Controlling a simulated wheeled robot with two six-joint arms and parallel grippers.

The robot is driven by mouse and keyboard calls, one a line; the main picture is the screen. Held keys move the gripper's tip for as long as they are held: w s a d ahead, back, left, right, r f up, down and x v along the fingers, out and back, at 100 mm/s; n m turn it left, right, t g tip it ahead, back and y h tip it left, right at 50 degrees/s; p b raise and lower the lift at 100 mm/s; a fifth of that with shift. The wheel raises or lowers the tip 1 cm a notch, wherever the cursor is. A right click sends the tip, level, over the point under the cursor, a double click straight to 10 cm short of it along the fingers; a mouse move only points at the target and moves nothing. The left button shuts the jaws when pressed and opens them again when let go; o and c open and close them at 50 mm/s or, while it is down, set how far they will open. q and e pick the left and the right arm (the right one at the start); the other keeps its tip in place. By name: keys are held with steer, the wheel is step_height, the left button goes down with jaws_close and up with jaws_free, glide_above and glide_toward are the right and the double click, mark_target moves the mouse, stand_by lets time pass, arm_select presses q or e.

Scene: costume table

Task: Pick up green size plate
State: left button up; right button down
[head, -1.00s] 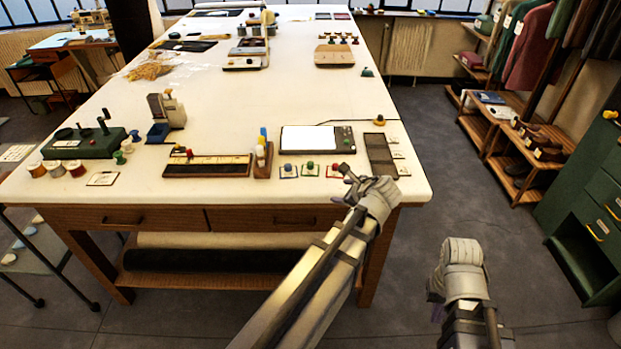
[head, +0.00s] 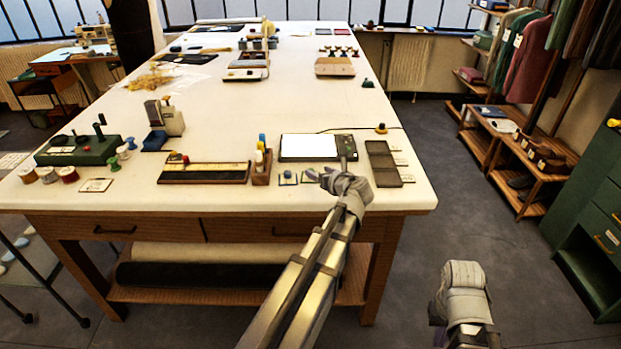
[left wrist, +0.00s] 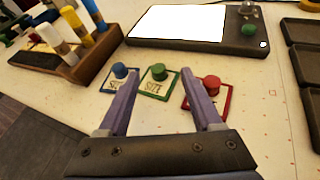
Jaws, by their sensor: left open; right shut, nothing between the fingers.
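The green size plate (left wrist: 157,87) is a small green-edged card with a green knob, flat on the table, between the blue plate (left wrist: 119,79) and the red plate (left wrist: 209,93). In the head view my left gripper partly covers the green plate (head: 309,178); the blue plate (head: 288,178) shows left of it, and the red one is hidden. My left gripper (left wrist: 158,76) is open and empty, its purple fingers either side of the green knob in the wrist view. I cannot tell its height. My right gripper (head: 437,311), barely visible, is shut beside the table.
A wooden bottle holder (left wrist: 85,62) stands left of the plates. A device with a white panel (left wrist: 180,24) lies just behind them, and a dark tray (head: 383,163) lies to the right. Bare table shows right of the red plate.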

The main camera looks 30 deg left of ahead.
arm_select(q)
steer(key=b+x, duration=0.1)
steer(key=x, duration=0.1)
steer(key=f+b+x, duration=0.1)
steer(key=x, duration=0.1)
steer(key=shift+a+f+b, duration=0.1)
steer(key=shift+a+b, duration=0.1)
steer(key=shift+b, duration=0.15)
steer(key=shift+w+a, duration=0.1)
steer(key=shift+a, duration=0.1)
steer(key=shift+c, duration=0.5)
jaws_close()
